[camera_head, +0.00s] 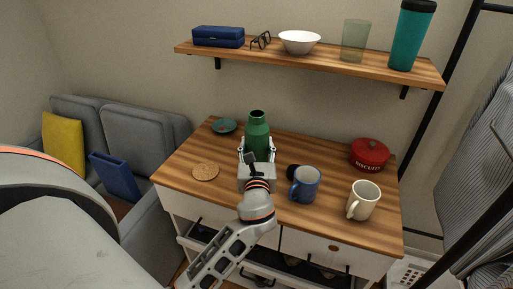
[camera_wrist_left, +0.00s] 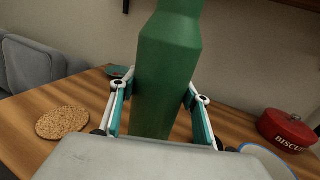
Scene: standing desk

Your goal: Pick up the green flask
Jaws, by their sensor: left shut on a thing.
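The green flask (camera_head: 257,134) stands upright at the middle of the wooden desk top in the head view, toward the back. It also fills the centre of the left wrist view (camera_wrist_left: 166,75), where its top is cut off. My left gripper (camera_head: 257,152) is around the flask's body, with one finger on each side, and is shut on it. In the left wrist view the gripper's fingers (camera_wrist_left: 160,105) press on both sides of the flask. The flask's base is hidden behind the gripper, so I cannot tell whether it touches the desk. My right gripper is not in view.
A blue mug (camera_head: 305,185) and a white mug (camera_head: 363,201) stand to the right of the gripper. A red biscuit tin (camera_head: 369,154) is at the back right. A cork coaster (camera_head: 205,172) and teal dish (camera_head: 224,126) lie left. A shelf (camera_head: 330,62) hangs above.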

